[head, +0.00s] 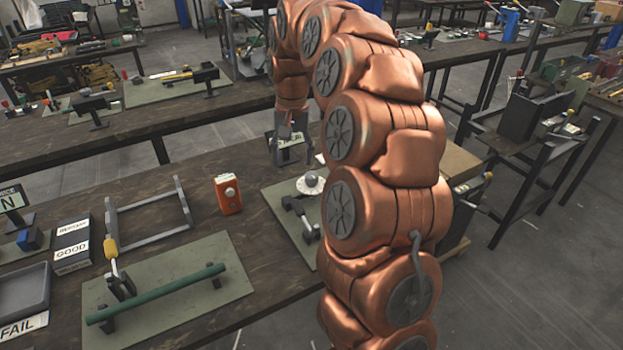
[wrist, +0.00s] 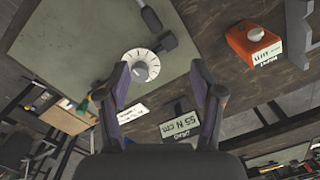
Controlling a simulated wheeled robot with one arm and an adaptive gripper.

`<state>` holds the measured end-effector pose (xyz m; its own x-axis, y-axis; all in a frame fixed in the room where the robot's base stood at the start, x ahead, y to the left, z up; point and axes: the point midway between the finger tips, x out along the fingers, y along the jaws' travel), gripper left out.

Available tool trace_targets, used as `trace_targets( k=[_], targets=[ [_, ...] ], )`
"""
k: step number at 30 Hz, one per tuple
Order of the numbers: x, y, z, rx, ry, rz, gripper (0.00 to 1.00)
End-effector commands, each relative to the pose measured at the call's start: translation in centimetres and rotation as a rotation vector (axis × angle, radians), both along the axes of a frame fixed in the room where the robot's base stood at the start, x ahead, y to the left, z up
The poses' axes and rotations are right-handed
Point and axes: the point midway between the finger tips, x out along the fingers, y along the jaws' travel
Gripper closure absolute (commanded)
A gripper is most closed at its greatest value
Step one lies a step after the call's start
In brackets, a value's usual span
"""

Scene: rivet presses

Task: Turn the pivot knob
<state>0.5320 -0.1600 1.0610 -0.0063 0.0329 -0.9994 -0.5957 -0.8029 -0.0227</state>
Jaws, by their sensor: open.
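The pivot knob appears to be the round grey knob on a white marked dial (wrist: 142,66), on a green mat (wrist: 75,45). In the head view the knob (head: 311,181) sits on the mat's far part, partly near my arm. My gripper (wrist: 160,72) is open and empty, with its two fingers spread apart. In the wrist view the dial shows between the fingertips, nearer the left one; the depth gap is unclear. In the head view my gripper (head: 290,150) hangs behind and above the knob, and nothing shows it touching.
An orange box with a knob (head: 228,194) stands left of the mat; it also shows in the wrist view (wrist: 254,43). A "55 N cm" display (wrist: 180,122) stands behind the dial. A dark clamp (head: 300,216) is in front. Another mat holds a green bar (head: 160,293).

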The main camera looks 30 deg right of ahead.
Motion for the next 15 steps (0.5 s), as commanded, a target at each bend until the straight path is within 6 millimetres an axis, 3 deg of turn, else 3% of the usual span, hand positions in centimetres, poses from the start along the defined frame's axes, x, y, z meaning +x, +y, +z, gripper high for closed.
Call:
trace_targets(
  k=[1,6,10,15],
  targets=[
    [1.0,-1.4,-1.1,-0.003,-0.001,-0.041,0.34],
    [2.8,-5.4,-2.9,-0.020,0.000,-0.157,0.34],
    [3.5,-7.2,-3.6,-0.029,-0.002,-0.211,0.34],
    [3.7,-8.0,-4.1,-0.034,-0.001,-0.234,0.34]
  ],
)
